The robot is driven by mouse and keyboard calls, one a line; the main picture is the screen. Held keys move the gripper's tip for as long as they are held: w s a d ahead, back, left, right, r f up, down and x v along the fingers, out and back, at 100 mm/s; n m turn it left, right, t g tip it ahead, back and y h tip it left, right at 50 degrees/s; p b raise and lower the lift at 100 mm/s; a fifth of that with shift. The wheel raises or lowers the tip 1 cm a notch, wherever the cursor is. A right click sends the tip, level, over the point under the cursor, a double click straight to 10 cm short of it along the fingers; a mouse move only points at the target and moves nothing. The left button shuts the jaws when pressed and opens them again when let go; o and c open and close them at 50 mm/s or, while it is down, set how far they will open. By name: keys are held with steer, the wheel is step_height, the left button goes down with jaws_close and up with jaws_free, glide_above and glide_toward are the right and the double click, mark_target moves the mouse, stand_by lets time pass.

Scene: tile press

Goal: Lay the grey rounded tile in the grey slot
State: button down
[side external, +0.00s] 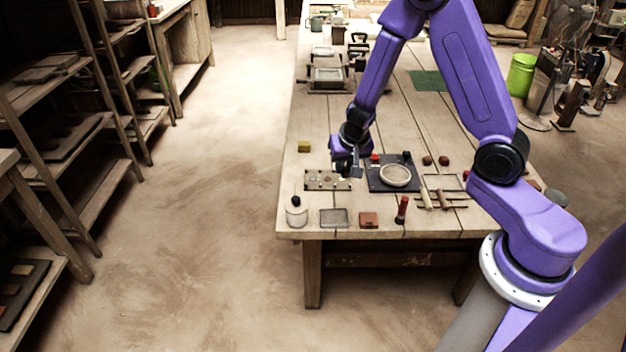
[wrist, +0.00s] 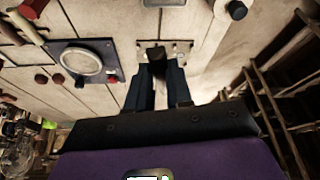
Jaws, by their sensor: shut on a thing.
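My gripper (side external: 347,168) is low over the table, at the right end of a pale slotted plate (side external: 322,181). In the wrist view my gripper (wrist: 160,74) points at the same plate (wrist: 182,46), with its two dark fingers close together. It is shut on a small dark grey piece (wrist: 156,55), which I take for the grey rounded tile. The piece overlaps the plate's near edge in that view, so I cannot tell whether it touches the plate. The plate has small dark marks along it. The grey slot is too small or too covered to make out.
A dark press base with a round pale disc (side external: 395,175) stands just right of the plate.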

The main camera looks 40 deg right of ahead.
steer(key=shift+w+d+f+m+g+h, duration=0.15)
steer(key=shift+w+d+f+m+h, duration=0.05)
steer(key=shift+w+d+f+m, duration=0.4)
steer(key=shift+w+d+f+m+g+h, duration=0.2)
steer(key=shift+w+d+f+m, duration=0.15)
steer(key=shift+d+f+m, duration=0.25)
steer(key=w+d+f, duration=0.1)
steer(key=w+f, duration=0.3)
steer(key=w, duration=0.5)
glide_toward(313, 181)
steer(key=shift+w+d+f, duration=0.4)
steer(key=shift+d+f, duration=0.4)
steer(key=shift+w+f, duration=0.4)
steer(key=shift+f, duration=1.6)
steer(key=shift+f, duration=0.1)
steer(key=c, duration=1)
jaws_free()
